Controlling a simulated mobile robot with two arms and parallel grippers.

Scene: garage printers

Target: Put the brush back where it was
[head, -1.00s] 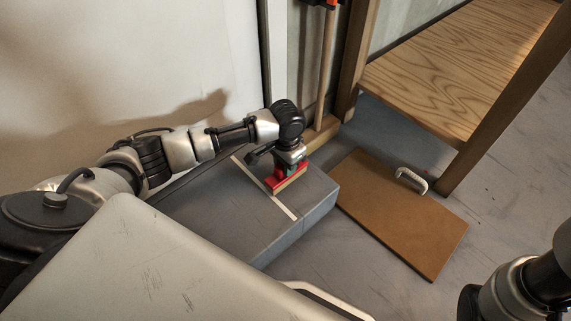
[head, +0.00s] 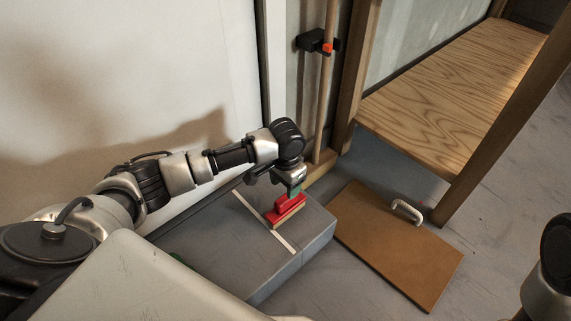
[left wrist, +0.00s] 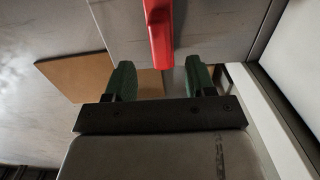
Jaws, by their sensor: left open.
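The red brush (head: 287,211) with a tan lower edge rests on the grey block (head: 230,262), beside a pale stripe (head: 262,222) on its top. In the left wrist view its red handle (left wrist: 160,32) shows ahead of the fingers. My left gripper (head: 295,190) is just above the brush, open and empty. In the left wrist view its two green fingertips (left wrist: 160,75) are spread apart, with the handle lying beyond the gap. My right gripper is not in view.
A brown board (head: 395,250) with a pale handle (head: 407,211) lies on the floor right of the block. A wooden shelf (head: 455,90) on posts stands behind. A pole in a black and orange holder (head: 318,43) stands by the wall.

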